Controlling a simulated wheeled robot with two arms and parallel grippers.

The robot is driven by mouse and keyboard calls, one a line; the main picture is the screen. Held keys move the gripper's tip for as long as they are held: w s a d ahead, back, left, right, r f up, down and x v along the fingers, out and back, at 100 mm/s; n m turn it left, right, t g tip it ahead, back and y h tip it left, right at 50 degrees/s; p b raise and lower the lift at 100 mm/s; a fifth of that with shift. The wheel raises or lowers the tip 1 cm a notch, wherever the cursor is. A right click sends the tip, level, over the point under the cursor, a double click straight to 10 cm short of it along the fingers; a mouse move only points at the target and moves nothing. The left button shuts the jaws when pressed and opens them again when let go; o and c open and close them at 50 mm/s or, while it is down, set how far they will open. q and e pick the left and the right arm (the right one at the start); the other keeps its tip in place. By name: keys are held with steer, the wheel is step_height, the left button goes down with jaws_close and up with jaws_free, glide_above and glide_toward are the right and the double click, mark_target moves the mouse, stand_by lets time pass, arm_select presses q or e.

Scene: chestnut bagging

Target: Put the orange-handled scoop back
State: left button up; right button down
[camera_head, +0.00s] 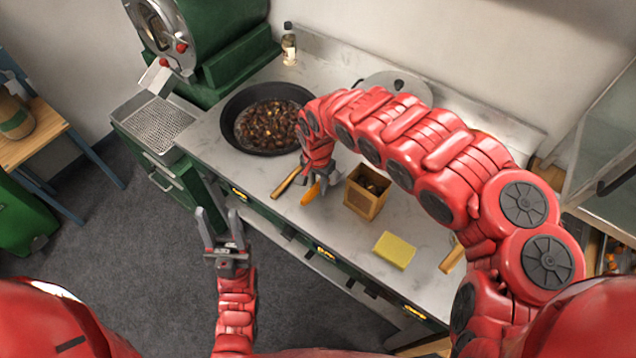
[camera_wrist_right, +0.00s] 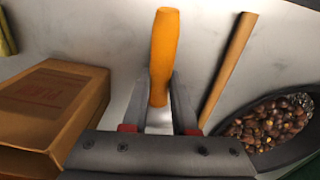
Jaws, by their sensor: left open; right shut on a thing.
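The orange-handled scoop (camera_head: 310,194) is at my right gripper (camera_head: 318,179), over the counter between the pan and the wooden box. In the right wrist view the orange handle (camera_wrist_right: 164,52) stands between the two fingers of my right gripper (camera_wrist_right: 160,95), which is shut on it. The scoop's head is mostly hidden by the gripper. I cannot tell whether the scoop touches the counter. My left gripper (camera_head: 220,232) is open and empty, in front of the counter's front edge.
A black pan (camera_head: 232,140) of chestnuts stands behind left. A wooden-handled tool (camera_head: 286,182) lies near the scoop. A perforated metal tray (camera_head: 158,128) is at the left.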

steer(key=shift+f, duration=0.3)
steer(key=c, duration=0.6)
jaws_free()
steer(key=shift+r, duration=0.55)
step_height(320, 180, up, 6)
steer(key=shift+w+f, duration=0.15)
steer(key=shift+f, duration=0.05)
steer(key=r+p, duration=1)
steer(key=shift+s+a+r+p, duration=0.1)
steer(key=shift+s+r+p, duration=0.2)
steer(key=shift+r+p, duration=0.1)
steer(key=shift+f, duration=0.1)
